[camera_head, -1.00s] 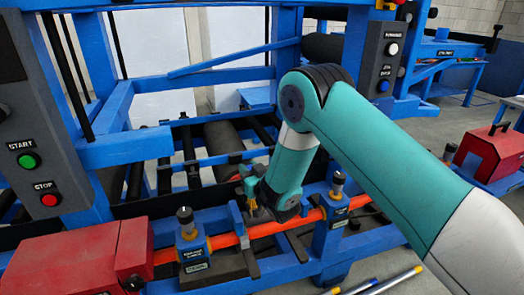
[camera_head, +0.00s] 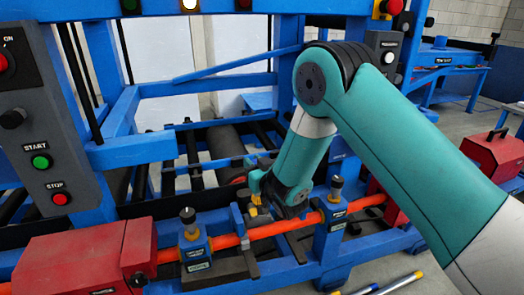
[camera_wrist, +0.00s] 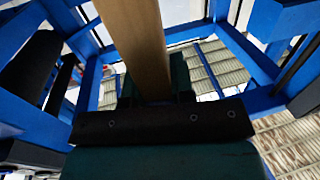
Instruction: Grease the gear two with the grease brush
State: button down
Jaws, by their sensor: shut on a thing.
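My gripper (camera_head: 257,192) is low over the machine's front, close behind the orange shaft (camera_head: 285,226). In the wrist view its dark jaws (camera_wrist: 155,84) are shut on a wooden handle (camera_wrist: 143,35), which looks like the grease brush's. A small yellow piece (camera_head: 255,200) shows at the gripper in the head view, probably part of the brush. The brush's bristles cannot be made out. I cannot pick out gear two for certain; my arm hides part of the machine. Whether the brush touches anything cannot be told.
Two blue bearing blocks with knobs carry the shaft, the left block (camera_head: 194,245) and the right block (camera_head: 335,215). A red housing (camera_head: 85,258) stands at front left. A control box (camera_head: 45,150) and blue frame posts stand close behind. Metal rods (camera_head: 405,281) lie at front right.

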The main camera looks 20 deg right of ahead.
notch_tip(320, 180, up, 3)
jog(key=shift+f+p, duration=0.2)
jog(key=shift+p, duration=0.35)
dwell(0.4)
